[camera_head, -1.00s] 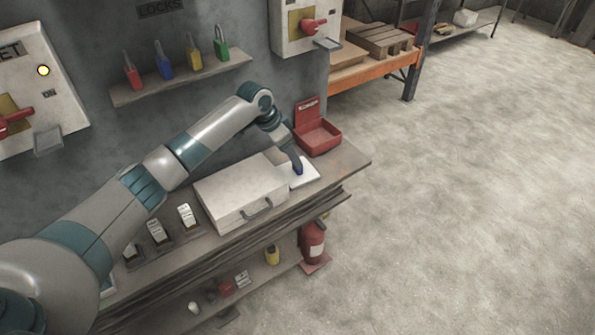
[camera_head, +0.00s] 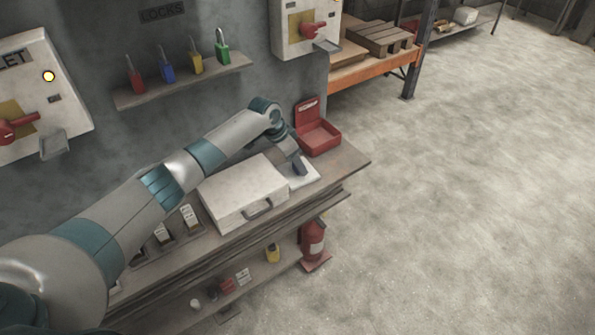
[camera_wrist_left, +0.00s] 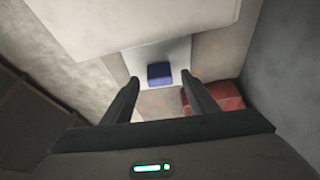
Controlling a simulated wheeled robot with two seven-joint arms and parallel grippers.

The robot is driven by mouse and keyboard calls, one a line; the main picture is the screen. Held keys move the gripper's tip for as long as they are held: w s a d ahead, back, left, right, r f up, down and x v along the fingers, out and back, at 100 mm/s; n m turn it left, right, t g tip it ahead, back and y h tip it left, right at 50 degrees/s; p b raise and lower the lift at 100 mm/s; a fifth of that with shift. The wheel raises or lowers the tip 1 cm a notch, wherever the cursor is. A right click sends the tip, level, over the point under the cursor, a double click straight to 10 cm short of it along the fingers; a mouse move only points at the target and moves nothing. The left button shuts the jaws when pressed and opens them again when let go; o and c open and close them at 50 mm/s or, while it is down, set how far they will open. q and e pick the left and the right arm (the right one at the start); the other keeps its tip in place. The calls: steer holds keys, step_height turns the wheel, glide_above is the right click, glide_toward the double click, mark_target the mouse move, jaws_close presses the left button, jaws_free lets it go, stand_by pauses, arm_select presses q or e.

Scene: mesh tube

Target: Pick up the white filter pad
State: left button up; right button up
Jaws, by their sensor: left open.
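A flat white square pad (camera_head: 308,177) lies on the bench between the white case and the red bin. In the left wrist view the pad (camera_wrist_left: 176,52) is ahead of my left gripper (camera_wrist_left: 161,80), with a dark blue block (camera_wrist_left: 160,74) on it. My left gripper is open, its two dark fingers apart on either side of the block in the picture. I cannot tell how high the fingertips are above the pad. In the head view my wrist hides part of the pad. My right gripper is in neither view.
A white case (camera_head: 240,196) with a handle stands close left of the pad. A red open bin (camera_head: 319,140) stands behind it, near the wall. The bench (camera_head: 347,163) ends just to the right. Padlocks stand on a wall shelf (camera_head: 185,82) above.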

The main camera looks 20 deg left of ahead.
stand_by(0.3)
arm_select(q)
jaws_close()
steer(key=shift+r, duration=0.15)
steer(key=shift+w+r+b, duration=0.1)
steer(key=shift+r+b, duration=0.3)
steer(key=shift+r, duration=0.15)
step_height(320, 180, up, 2)
steer(key=shift+r+b, duration=0.15)
steer(key=shift+b, duration=0.4)
steer(key=s+d+r+b, duration=0.1)
steer(key=s+d+r, duration=0.1)
steer(key=d, duration=0.3)
steer(key=s+d+r+b, duration=0.2)
steer(key=d+r, duration=0.3)
steer(key=shift+s+d+r, duration=0.2)
steer(key=shift+s+d, duration=0.15)
